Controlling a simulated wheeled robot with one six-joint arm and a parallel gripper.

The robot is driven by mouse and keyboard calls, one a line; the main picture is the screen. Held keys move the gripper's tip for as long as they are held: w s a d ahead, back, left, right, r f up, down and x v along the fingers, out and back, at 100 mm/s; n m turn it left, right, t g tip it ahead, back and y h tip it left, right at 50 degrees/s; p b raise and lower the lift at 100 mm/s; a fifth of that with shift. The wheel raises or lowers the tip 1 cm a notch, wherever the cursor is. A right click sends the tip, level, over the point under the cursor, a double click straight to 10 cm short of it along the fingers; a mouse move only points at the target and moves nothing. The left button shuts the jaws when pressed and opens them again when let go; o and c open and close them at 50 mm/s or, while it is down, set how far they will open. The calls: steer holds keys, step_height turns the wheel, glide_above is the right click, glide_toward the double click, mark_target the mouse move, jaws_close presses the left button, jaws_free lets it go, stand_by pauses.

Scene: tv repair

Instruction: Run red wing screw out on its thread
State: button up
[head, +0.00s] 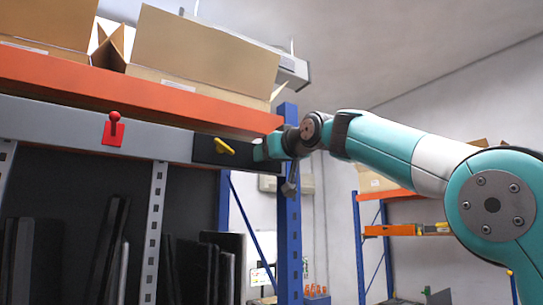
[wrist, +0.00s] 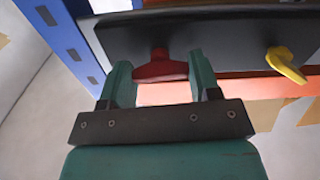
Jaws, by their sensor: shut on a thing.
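The red wing screw (wrist: 161,68) sits at the black plate (wrist: 210,38) in the wrist view, its wing lying across between the two teal fingers. My gripper (wrist: 159,66) is shut on this wing, one finger at each end. In the head view my gripper (head: 263,152) is at the right end of the black plate (head: 204,150) and hides the red wing screw. How far the screw stands out of its thread cannot be told.
A yellow wing screw (head: 224,146) is on the same plate, beside my gripper. A red lever (head: 113,130) is further left on the grey beam. The orange shelf beam (head: 150,100) with cardboard boxes (head: 205,50) is just above. A blue post (head: 288,210) stands close by.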

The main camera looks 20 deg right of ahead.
steer(key=n+b, duration=0.1)
steer(key=n, duration=1.2)
steer(key=shift+n, duration=0.4)
steer(key=n, duration=0.4)
steer(key=shift+r, duration=0.1)
steer(key=n+b, duration=0.1)
steer(key=n, duration=0.7)
steer(key=shift+n, duration=0.3)
steer(key=n, duration=0.4)
steer(key=shift+n+b, duration=0.9)
steer(key=shift+n, duration=1.2)
